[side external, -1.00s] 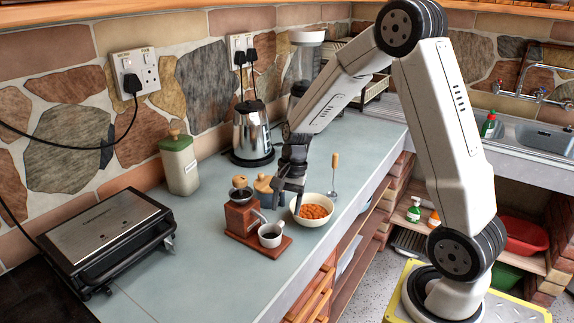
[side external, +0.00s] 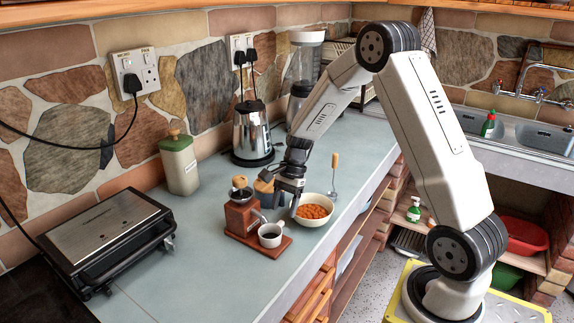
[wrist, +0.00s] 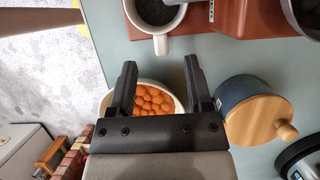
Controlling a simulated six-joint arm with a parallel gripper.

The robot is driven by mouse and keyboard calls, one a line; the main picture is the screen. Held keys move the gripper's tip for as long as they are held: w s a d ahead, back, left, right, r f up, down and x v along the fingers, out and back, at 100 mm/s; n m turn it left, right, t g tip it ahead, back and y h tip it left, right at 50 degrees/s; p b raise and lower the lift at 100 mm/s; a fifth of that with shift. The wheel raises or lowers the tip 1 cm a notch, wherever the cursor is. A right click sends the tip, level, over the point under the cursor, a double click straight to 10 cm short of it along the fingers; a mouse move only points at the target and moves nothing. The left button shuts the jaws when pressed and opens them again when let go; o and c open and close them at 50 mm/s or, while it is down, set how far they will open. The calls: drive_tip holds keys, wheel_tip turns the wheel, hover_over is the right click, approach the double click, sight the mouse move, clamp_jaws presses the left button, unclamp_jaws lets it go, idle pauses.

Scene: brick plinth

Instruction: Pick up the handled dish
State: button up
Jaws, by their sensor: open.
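A round cream bowl (side external: 316,222) filled with orange pieces (side external: 312,211) stands on the worktop near its front edge. No handle shows on it, and my gripper covers part of it. My gripper (side external: 286,206) points down at the bowl's left side in the side view, open and empty. In the wrist view my gripper (wrist: 160,66) has its two fingers spread, with the bowl (wrist: 178,92) and its orange pieces (wrist: 153,99) showing between and behind them. Contact with the rim cannot be told. A white cup with a handle (wrist: 161,44) lies just beyond the fingertips.
A wooden grinder (side external: 240,216) on a base with the cup (side external: 270,235) stands left of my gripper. A blue pot with a wooden lid (wrist: 255,112) is close beside one finger. A wooden-handled utensil (side external: 334,172) stands behind the bowl.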

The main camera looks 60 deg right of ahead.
sight(280, 222)
drive_tip(key=shift+x, duration=2.6)
drive_tip(key=shift+w, duration=0.1)
clamp_jaws()
